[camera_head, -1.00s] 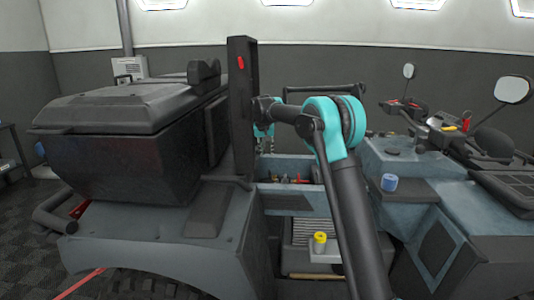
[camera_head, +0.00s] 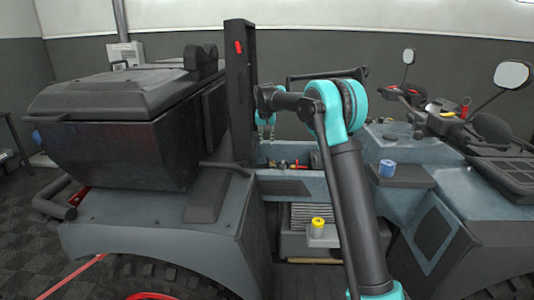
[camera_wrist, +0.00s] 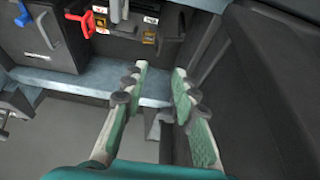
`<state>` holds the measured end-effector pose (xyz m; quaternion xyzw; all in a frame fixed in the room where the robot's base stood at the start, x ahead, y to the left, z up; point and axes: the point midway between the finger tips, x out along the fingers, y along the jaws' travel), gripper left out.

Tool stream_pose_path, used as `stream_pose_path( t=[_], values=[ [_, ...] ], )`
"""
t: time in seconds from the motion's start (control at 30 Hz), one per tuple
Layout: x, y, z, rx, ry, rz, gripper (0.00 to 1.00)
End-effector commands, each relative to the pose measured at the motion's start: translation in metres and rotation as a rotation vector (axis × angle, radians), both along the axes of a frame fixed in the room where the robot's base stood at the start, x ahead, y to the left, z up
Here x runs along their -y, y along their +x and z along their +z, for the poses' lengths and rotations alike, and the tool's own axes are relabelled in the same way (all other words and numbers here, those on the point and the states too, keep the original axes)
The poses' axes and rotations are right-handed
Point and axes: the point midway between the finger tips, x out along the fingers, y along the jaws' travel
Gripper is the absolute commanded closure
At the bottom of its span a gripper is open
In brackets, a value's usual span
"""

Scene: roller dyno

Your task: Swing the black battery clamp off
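My gripper (camera_wrist: 160,72) is open and empty in the wrist view, its two pale-green fingers apart over a grey-blue ledge. In the head view my gripper (camera_head: 266,133) hangs beside the tall black upright panel, above the open bay (camera_head: 290,187). In the wrist view a dark box (camera_wrist: 48,45) stands at upper left, with a red lever (camera_wrist: 88,23) and a blue handle (camera_wrist: 24,13) by it. Nothing touches the fingers.
The black upright panel (camera_head: 240,90) stands close left of my gripper. A large black case (camera_head: 120,125) fills the left. A blue cap (camera_head: 387,168) and a yellow-topped part (camera_head: 318,227) are to the right and below. A dark wall (camera_wrist: 265,90) closes the wrist view's right side.

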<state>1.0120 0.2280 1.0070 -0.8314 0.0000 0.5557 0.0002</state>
Motion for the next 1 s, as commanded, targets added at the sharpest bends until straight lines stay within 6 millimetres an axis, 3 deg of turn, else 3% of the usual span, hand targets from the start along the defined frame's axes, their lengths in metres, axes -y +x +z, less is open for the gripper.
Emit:
stream_pose_path(
  t=[0.3, 0.5, 0.7, 1.0],
  values=[
    [0.0, 0.025, -0.059, 0.0, 0.0, 0.0, 0.72],
    [0.0, 0.036, -0.086, 0.0, 0.0, 0.0, 0.72],
    [0.0, 0.041, -0.097, 0.0, 0.0, 0.0, 0.72],
    [0.0, 0.041, -0.099, 0.0, 0.0, 0.0, 0.73]
  ],
)
